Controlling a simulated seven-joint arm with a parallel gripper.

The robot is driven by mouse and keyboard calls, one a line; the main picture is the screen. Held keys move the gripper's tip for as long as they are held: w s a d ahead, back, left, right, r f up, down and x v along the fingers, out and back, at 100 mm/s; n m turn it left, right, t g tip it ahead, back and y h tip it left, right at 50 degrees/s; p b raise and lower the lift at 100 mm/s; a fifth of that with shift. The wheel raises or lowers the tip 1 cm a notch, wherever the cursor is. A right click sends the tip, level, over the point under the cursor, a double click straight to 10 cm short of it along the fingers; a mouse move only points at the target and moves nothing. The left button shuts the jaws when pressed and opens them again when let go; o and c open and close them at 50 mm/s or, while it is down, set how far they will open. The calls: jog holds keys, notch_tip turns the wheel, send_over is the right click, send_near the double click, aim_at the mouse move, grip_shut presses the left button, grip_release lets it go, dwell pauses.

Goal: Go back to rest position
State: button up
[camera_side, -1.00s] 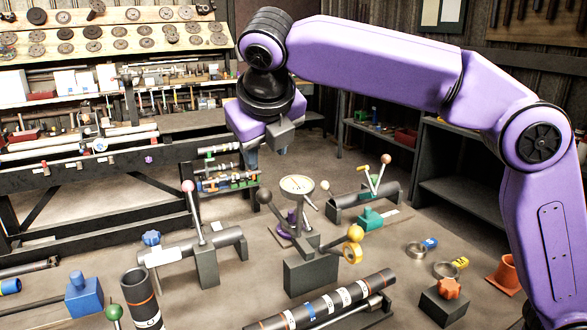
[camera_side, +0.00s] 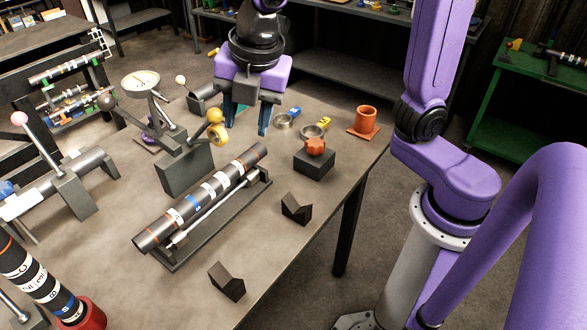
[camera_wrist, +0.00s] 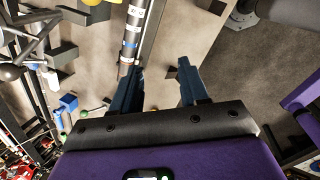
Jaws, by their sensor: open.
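My gripper (camera_side: 247,118) hangs over the far part of the workbench (camera_side: 300,245) in the side view, its blue fingers apart and pointing down. Nothing is between the fingers. In the wrist view, my gripper (camera_wrist: 160,78) is also open and empty, above the bench and near its edge. A black shaft with white and blue bands (camera_side: 214,187) lies on a grey holder in front of my gripper. It also shows in the wrist view (camera_wrist: 131,40), beyond the left finger. The height of the fingertips above the bench is hard to tell.
A dial stand (camera_side: 141,84) and a grey block with a yellow knob (camera_side: 184,170) stand left of my gripper. Metal rings (camera_side: 312,131), an orange cup (camera_side: 366,120) and a block with an orange knob (camera_side: 314,160) are to the right. Small dark V-blocks (camera_side: 296,208) lie near the front edge.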

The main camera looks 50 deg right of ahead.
jog(key=s+d+f+m+g, duration=0.1)
jog(key=s+d+f+m, duration=0.3)
jog(key=s+d, duration=0.3)
jog(key=s+d+f+m+g, duration=0.1)
jog(key=s+d+f+m, duration=0.4)
jog(key=s+d+m, duration=0.2)
jog(key=shift+s+f+g+y, duration=0.3)
jog(key=shift+s+g, duration=0.1)
jog(key=shift+s, duration=0.65)
